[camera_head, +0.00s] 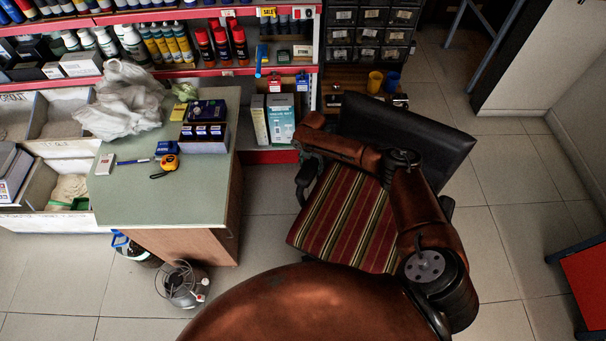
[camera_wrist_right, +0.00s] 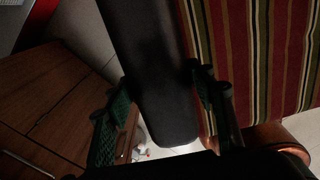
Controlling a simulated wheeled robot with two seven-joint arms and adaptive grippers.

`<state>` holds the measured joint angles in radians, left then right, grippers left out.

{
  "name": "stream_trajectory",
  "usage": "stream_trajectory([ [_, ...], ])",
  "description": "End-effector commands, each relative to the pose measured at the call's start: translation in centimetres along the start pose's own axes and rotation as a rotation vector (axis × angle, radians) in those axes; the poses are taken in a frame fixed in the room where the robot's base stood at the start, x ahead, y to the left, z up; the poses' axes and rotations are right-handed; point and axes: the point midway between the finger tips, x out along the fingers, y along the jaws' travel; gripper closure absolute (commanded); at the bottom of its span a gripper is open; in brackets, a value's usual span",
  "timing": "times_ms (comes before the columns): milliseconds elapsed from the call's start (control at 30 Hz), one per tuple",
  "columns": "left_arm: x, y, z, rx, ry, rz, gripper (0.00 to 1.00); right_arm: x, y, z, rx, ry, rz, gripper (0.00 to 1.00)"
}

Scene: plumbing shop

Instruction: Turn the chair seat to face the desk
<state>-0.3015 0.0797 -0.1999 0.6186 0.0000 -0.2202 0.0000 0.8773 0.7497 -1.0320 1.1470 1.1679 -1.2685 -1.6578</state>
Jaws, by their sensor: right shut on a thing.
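The chair has a seat (camera_head: 345,215) with red, green and cream stripes and a black backrest (camera_head: 440,135) at the upper right in the head view. The seat's front edge points to the lower left. The desk (camera_head: 125,195), with a pale green top and brown side, stands left of the chair with a floor gap between. My right gripper (camera_head: 304,178) reaches over the seat to the chair's left side. In the right wrist view its green-padded fingers (camera_wrist_right: 160,100) are on both sides of the black armrest (camera_wrist_right: 150,75), shut on it. My left gripper is not in view.
A metal-caged device (camera_head: 182,284) and a bucket (camera_head: 137,249) stand on the floor by the desk. Shelves with bottles (camera_head: 228,42) run behind. A red-topped item (camera_head: 585,285) is at the right edge. Tiled floor (camera_head: 510,210) right of the chair is clear.

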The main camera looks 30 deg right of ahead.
Motion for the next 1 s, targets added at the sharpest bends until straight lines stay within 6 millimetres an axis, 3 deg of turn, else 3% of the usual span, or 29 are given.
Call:
stream_trajectory([
  [567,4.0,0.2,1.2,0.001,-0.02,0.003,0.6,0.2,-1.7,8.1,0.293,-0.001,0.004,0.93],
  [1000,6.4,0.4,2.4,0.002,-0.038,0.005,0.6,0.2,-4.6,13.5,0.513,-0.002,0.002,0.93],
])
